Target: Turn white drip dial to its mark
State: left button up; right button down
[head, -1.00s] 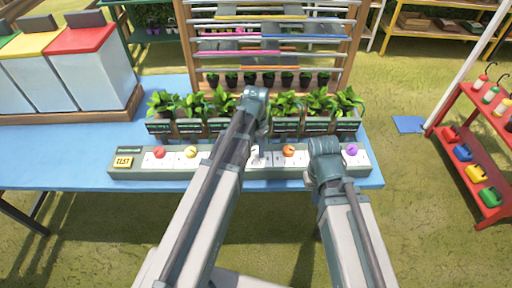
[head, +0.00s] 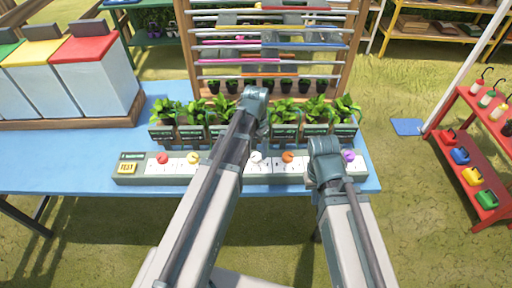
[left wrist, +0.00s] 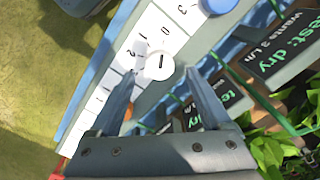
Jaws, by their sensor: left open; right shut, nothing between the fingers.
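The white drip dial (head: 257,157) sits on the long grey panel (head: 135,180) along the front of the blue table. In the left wrist view the white dial (left wrist: 160,66) shows a short dark line on its face, beside a white scale with printed numbers. My left gripper (left wrist: 161,82) is open, its fingers on either side of the dial's near edge; I cannot tell whether they touch it. In the head view my left arm hides its fingers. My right arm's end covers part of the panel right of the orange dial (head: 287,156); its fingers are not visible.
A blue dial (left wrist: 217,4) neighbours the white one. Red (head: 162,158), yellow (head: 193,157) and purple (head: 348,155) dials share the panel. Potted plants (head: 205,120) with dark cards (left wrist: 285,50) stand close behind. A yellow TEST button (head: 127,168) is at the left end.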

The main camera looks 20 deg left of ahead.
aim_at(256, 156)
pick_arm(q)
notch_tip(256, 156, up, 10)
jog(key=p, duration=0.9)
jog(key=s+d+n+y, duration=0.1)
jog(key=s+d+n, duration=0.1)
jog(key=s+d, duration=0.8)
jog(key=s, duration=0.4)
jog(key=shift+s+d+r, duration=0.15)
jog(key=shift+s+d, duration=0.15)
